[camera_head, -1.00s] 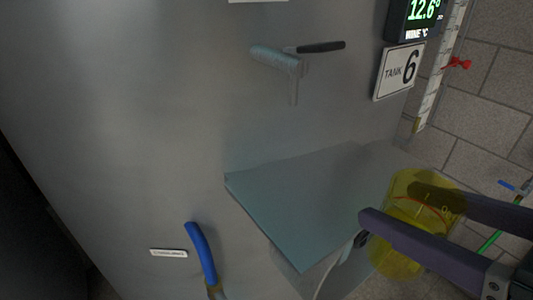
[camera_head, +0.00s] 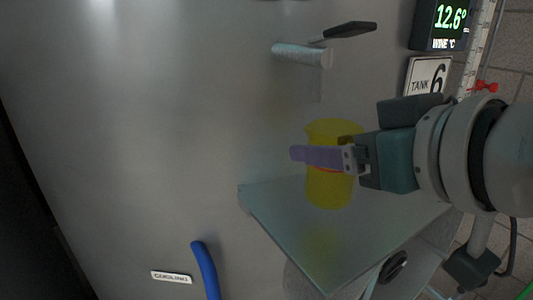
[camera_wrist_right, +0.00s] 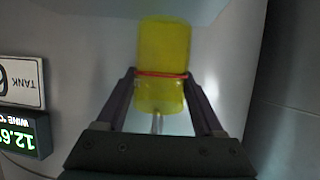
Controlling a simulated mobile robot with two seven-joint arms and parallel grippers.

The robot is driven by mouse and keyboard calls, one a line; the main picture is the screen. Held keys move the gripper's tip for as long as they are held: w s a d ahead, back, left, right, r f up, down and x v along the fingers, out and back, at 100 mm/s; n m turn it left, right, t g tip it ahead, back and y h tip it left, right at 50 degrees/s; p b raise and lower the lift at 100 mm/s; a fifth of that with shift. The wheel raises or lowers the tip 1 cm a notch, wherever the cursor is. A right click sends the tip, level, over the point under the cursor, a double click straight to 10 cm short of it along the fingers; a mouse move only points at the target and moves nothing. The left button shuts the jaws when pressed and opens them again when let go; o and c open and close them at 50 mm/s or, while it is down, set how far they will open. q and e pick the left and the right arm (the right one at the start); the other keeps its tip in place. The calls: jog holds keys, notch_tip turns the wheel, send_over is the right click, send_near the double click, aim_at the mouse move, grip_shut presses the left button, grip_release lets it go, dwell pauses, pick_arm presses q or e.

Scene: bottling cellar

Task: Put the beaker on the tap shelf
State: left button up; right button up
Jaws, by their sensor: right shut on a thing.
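The yellow see-through beaker (camera_head: 331,190) with a red band is upright in my right gripper (camera_head: 318,152), which is shut around its sides. The tap shelf (camera_head: 325,262), a pale teal plate on the tank wall, lies below it. The beaker appears a little above the plate, with a yellow reflection apart from its base; exact clearance is hard to tell. The tap (camera_head: 302,54) with a black handle is above the beaker. In the right wrist view the beaker (camera_wrist_right: 162,45) shows between both fingers. My left gripper is not in view.
The grey tank wall (camera_head: 150,130) stands behind the shelf. A blue hose or handle (camera_head: 204,270) is at the lower left, near a small label (camera_head: 171,277). A TANK 6 sign (camera_head: 428,76) and a temperature display (camera_head: 440,25) are at the upper right. The shelf's left part is clear.

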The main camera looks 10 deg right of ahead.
jog(key=shift+w+a+f, duration=0.25)
jog(key=shift+w+f, duration=0.6)
jog(key=shift+w, duration=0.1)
jog(key=shift+w+a+f, duration=0.2)
jog(key=shift+w+f, duration=0.65)
jog(key=shift+w, duration=0.05)
jog(key=o, duration=1.5)
jog(key=shift+f, duration=0.1)
jog(key=v, duration=1.1)
jog(key=s+d+f+g, duration=0.1)
jog(key=f, duration=0.1)
jog(key=s+f+g+h, duration=0.1)
jog(key=s+f, duration=0.1)
jog(key=s+d+f+g+h, duration=0.1)
jog(key=s+f, duration=0.1)
jog(key=shift+s+d+f+m+g, duration=0.2)
jog(key=shift+d+f+m+g, duration=0.1)
jog(key=shift+d+f+m, duration=0.1)
jog(key=s+f+g, duration=0.6)
jog(key=s+f, duration=0.1)
jog(key=s, duration=0.3)
jog(key=shift+s+d+f+h+p, duration=0.25)
jog(key=shift+s+h+p, duration=0.05)
jog(key=shift+s, duration=0.1)
